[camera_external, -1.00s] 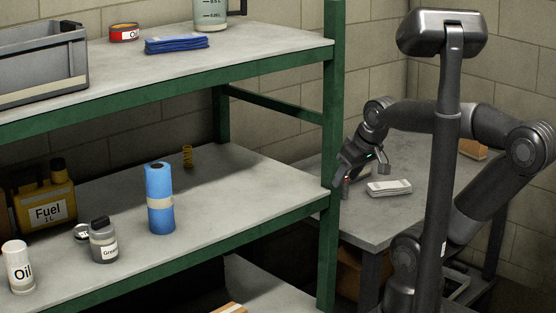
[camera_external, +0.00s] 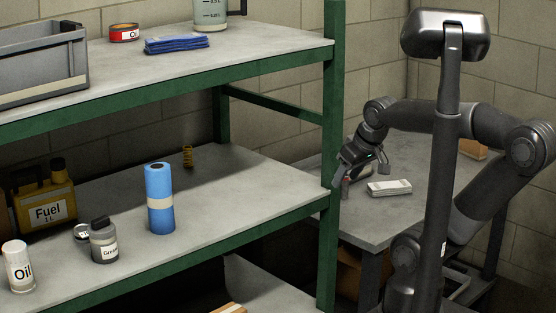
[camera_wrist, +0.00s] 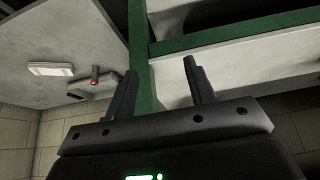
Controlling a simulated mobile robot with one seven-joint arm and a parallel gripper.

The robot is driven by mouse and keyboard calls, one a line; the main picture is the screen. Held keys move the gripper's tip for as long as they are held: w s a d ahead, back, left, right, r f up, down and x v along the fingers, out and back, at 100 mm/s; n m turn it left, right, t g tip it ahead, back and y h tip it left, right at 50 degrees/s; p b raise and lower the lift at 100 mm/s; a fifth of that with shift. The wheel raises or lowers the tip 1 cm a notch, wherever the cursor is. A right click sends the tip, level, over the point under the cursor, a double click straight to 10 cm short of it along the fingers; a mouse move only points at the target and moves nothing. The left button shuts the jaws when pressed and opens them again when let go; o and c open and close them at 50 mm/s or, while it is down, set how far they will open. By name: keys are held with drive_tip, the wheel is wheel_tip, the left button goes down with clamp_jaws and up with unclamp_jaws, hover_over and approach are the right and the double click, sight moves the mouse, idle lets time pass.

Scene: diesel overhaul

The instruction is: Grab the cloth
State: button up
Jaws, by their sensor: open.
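The cloth (camera_external: 177,44) is a blue folded stack lying flat on the upper shelf, near the middle of the external view. It does not show in the wrist view. My gripper (camera_external: 365,173) is open and empty over the table behind the shelf's right post, well to the right of the cloth and lower than it. In the wrist view my gripper's two fingers (camera_wrist: 160,68) stand apart with nothing between them but the background shelf.
The green shelf post (camera_external: 331,150) stands between my gripper and the cloth. Beside the cloth are a red can (camera_external: 124,33), a clear jug (camera_external: 210,15) and a grey crate (camera_external: 40,65). A white box (camera_external: 389,188) lies on the table. The upper shelf's right part is clear.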

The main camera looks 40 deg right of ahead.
drive_tip(key=o, duration=0.6)
drive_tip(key=m+g, duration=0.6)
drive_tip(key=m, duration=1.8)
hover_over(390, 184)
drive_tip(key=f, duration=1.7)
drive_tip(key=shift+w+a+f, duration=0.25)
drive_tip(key=shift+f, duration=0.05)
drive_tip(key=shift+s+d+f, duration=0.1)
drive_tip(key=shift+d+f, duration=0.05)
drive_tip(key=shift+f, duration=1.15)
drive_tip(key=shift+s+d+f, duration=0.1)
drive_tip(key=shift+d+f, duration=0.05)
drive_tip(key=shift+f, duration=1.1)
